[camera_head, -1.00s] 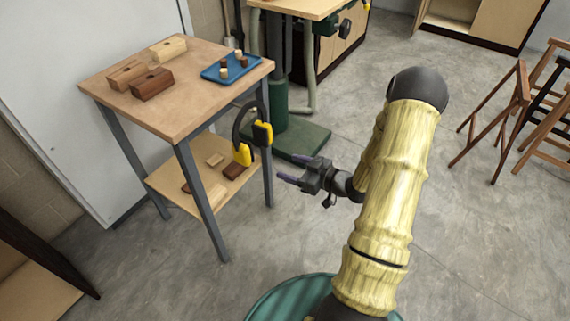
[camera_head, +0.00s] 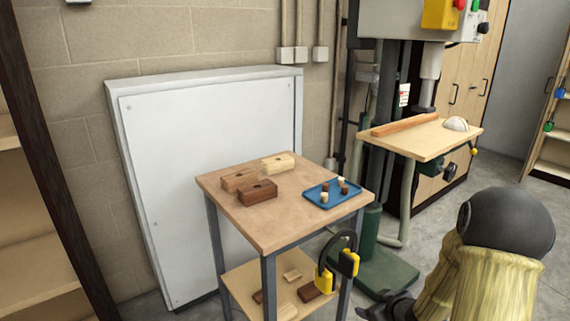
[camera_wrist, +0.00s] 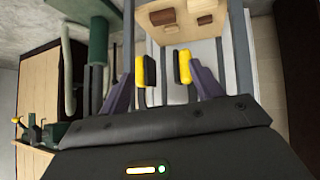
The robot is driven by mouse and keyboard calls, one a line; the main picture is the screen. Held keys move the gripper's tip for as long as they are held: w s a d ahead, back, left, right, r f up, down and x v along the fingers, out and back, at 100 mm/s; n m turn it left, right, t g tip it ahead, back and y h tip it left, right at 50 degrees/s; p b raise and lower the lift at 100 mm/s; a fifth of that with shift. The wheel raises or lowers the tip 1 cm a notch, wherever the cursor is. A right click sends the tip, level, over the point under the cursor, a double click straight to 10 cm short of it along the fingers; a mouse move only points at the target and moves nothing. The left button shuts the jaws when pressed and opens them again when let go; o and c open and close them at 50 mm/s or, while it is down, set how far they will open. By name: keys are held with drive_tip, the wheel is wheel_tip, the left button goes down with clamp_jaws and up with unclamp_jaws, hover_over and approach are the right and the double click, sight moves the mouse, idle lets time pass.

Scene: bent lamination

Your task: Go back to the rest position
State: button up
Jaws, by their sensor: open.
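My gripper (camera_wrist: 160,92) is open in the wrist view, with its two purple-grey fingers spread and nothing between them. The yellow and black ear muffs seen beyond the fingertips hang on the work table, apart from the gripper. In the head view my gripper is mostly cut off at the bottom edge, right of the table. My arm (camera_head: 480,265), pale yellow with a dark rounded joint, stands at the lower right of the head view.
The wooden work table (camera_head: 222,184) bears several wooden blocks and a blue tray (camera_head: 318,203) with small pegs. Yellow ear muffs (camera_head: 325,281) hang at its right side. A drill press (camera_head: 430,140) stands behind. A white panel (camera_head: 205,120) leans on the wall.

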drive_tip(key=s+a+r+m+g+h, duration=0.1)
drive_tip(key=s+a+r+m+g, duration=0.25)
drive_tip(key=s, duration=0.45)
drive_tip(key=s+a+r+m+g+h, duration=0.25)
drive_tip(key=s+a+r, duration=0.25)
drive_tip(key=s, duration=0.4)
wheel_tip(320, 180, up, 25)
drive_tip(key=p, duration=2.5)
drive_tip(key=shift+f+n+y, duration=0.2)
drive_tip(key=shift+n+y, duration=0.1)
drive_tip(key=shift+y, duration=0.05)
